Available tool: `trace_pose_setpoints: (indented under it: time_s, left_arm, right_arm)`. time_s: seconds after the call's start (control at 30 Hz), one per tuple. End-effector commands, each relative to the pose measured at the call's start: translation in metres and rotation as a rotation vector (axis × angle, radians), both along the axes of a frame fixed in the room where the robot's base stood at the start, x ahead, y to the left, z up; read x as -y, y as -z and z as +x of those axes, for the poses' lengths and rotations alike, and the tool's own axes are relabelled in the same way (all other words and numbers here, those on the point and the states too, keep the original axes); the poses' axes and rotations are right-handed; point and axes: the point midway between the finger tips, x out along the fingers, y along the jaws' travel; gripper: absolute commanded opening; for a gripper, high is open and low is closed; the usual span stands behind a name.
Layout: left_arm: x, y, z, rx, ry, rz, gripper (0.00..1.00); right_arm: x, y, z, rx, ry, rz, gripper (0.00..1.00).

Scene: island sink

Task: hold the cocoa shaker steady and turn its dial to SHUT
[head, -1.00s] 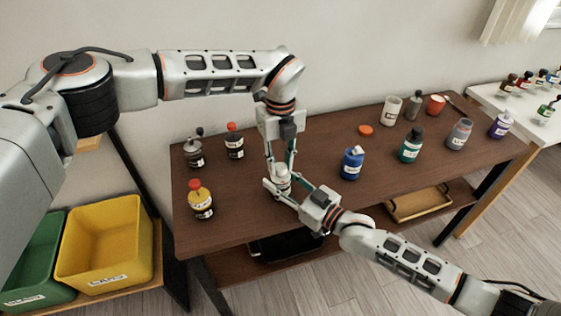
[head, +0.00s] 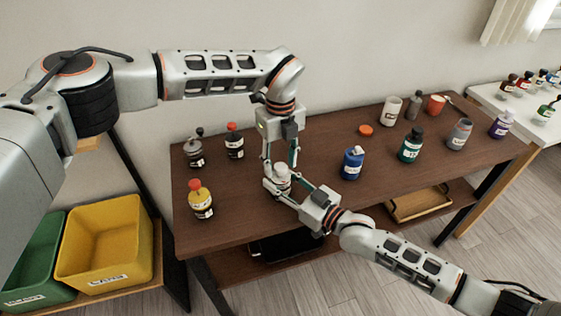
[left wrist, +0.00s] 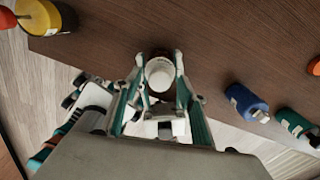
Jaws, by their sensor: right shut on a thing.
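The cocoa shaker, a small container with a white round top (head: 281,170), stands upright near the front edge of the brown table; the left wrist view shows its white top (left wrist: 160,73) from above. My right gripper (head: 284,190) reaches in from the right and is shut on the shaker's body. My left gripper (head: 280,166) points straight down over it. In the left wrist view the left fingertips (left wrist: 160,58) stand on either side of the top, with a small gap visible. The dial's markings cannot be read.
A yellow bottle with a red cap (head: 201,199) stands left of the shaker. A blue bottle (head: 352,163) and a teal bottle (head: 410,146) stand to the right. A grey-lidded jar (head: 194,152) and a dark red-capped bottle (head: 235,142) are behind left. An orange lid (head: 366,130) lies farther back.

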Motion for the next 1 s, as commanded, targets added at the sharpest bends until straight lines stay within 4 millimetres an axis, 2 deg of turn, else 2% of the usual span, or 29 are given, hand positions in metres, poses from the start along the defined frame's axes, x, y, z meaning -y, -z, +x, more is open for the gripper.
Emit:
trace_pose_setpoints:
  time_s: [0.23,0.37,0.73,1.0]
  left_arm:
    - [0.0,-0.002,0.0,0.001,0.001,-0.001,0.41]
    - [0.0,-0.015,0.001,0.002,0.001,-0.001,0.41]
    - [0.0,-0.087,0.001,0.003,0.0,-0.001,0.41]
    - [0.0,-0.117,0.0,0.001,0.0,0.0,0.41]
  right_arm:
    - [0.0,0.001,0.0,-0.001,0.0,-0.001,0.14]
    - [0.0,0.001,0.0,-0.001,0.0,-0.001,0.14]
    - [0.0,0.001,0.0,-0.001,0.0,-0.001,0.14]
    - [0.0,0.001,0.0,-0.001,0.0,-0.001,0.14]
